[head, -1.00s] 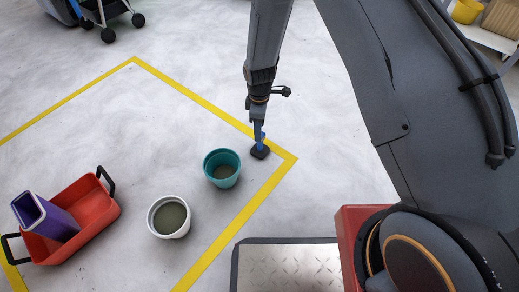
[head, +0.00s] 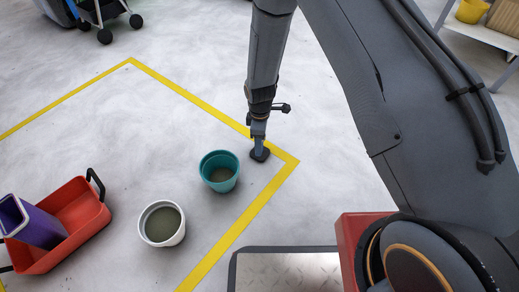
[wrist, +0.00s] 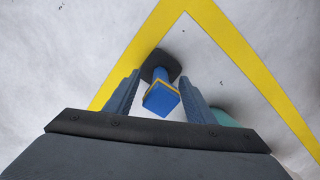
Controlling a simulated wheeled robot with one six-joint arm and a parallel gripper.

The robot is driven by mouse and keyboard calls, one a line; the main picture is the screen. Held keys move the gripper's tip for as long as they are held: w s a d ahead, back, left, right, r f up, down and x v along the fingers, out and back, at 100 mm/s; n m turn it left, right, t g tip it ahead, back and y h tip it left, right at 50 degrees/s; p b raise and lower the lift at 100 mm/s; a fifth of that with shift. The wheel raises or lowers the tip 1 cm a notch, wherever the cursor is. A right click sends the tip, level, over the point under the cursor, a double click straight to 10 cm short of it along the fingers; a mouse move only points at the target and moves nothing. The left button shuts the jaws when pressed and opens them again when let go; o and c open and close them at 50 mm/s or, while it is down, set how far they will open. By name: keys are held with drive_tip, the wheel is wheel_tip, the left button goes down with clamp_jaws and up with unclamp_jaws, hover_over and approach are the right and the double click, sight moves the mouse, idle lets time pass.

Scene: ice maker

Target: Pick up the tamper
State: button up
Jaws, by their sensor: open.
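The tamper (head: 260,154) stands on the floor just inside the corner of the yellow line, its dark square foot down. In the wrist view its blue handle (wrist: 161,100) points up toward the camera, with a yellow band near its top. My gripper (head: 258,136) is right over the tamper, pointing down. In the wrist view my gripper (wrist: 161,80) is open, with one finger on each side of the handle and a visible gap to each. In the head view the gripper hides most of the handle.
A teal pot (head: 220,172) stands close to the left of the tamper; its edge shows in the wrist view (wrist: 226,118). Further left are a white pot (head: 162,223) and a red tray (head: 85,215) holding a purple container (head: 32,222).

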drive_tip(key=c, duration=1.2)
drive_tip(key=shift+r, duration=0.15)
